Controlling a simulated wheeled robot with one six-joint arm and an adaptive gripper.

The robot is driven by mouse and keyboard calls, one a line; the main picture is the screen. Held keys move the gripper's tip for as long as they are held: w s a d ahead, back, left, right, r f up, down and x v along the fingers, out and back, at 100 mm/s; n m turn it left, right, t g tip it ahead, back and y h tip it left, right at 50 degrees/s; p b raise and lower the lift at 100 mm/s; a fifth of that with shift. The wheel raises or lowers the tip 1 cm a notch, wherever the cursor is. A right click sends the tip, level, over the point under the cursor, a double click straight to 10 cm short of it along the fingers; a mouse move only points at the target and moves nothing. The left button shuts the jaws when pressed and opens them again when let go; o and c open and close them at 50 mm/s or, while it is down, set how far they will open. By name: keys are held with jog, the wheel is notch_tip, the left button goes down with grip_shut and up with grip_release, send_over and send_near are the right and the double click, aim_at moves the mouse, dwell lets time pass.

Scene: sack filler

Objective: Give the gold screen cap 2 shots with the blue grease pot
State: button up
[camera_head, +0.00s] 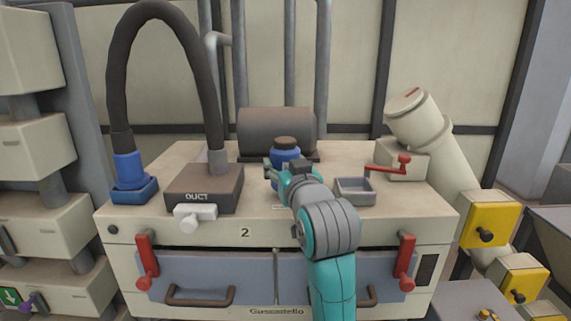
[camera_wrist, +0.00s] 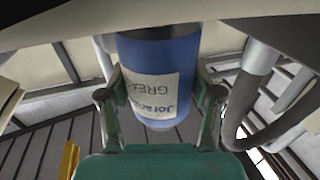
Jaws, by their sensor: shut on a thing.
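The blue grease pot (camera_head: 286,155) has a dark brown lid and stands upright over the top of the machine, behind my arm. In the wrist view the blue pot (camera_wrist: 185,60) shows a pale label with upside-down lettering. My gripper (camera_head: 282,176) is shut on it, with one finger on each side in the wrist view (camera_wrist: 160,95). My arm hides the pot's lower part in the head view, so I cannot tell whether it touches the machine top. I cannot make out the gold screen cap for certain in either view.
A grey tray (camera_head: 354,190) and a red crank (camera_head: 388,169) lie right of my gripper. A brown duct block (camera_head: 204,187) with a black hose (camera_head: 160,15) stands left. A dark cylinder (camera_head: 277,127) lies behind the pot. Yellow boxes (camera_head: 489,219) stand at the right.

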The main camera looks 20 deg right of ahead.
aim_at(286, 140)
jog(key=shift+f, duration=0.3)
jog(key=shift+r, duration=0.15)
dwell(0.4)
jog(key=shift+r, duration=0.7)
jog(key=shift+r, duration=0.1)
jog(key=shift+r, duration=2.45)
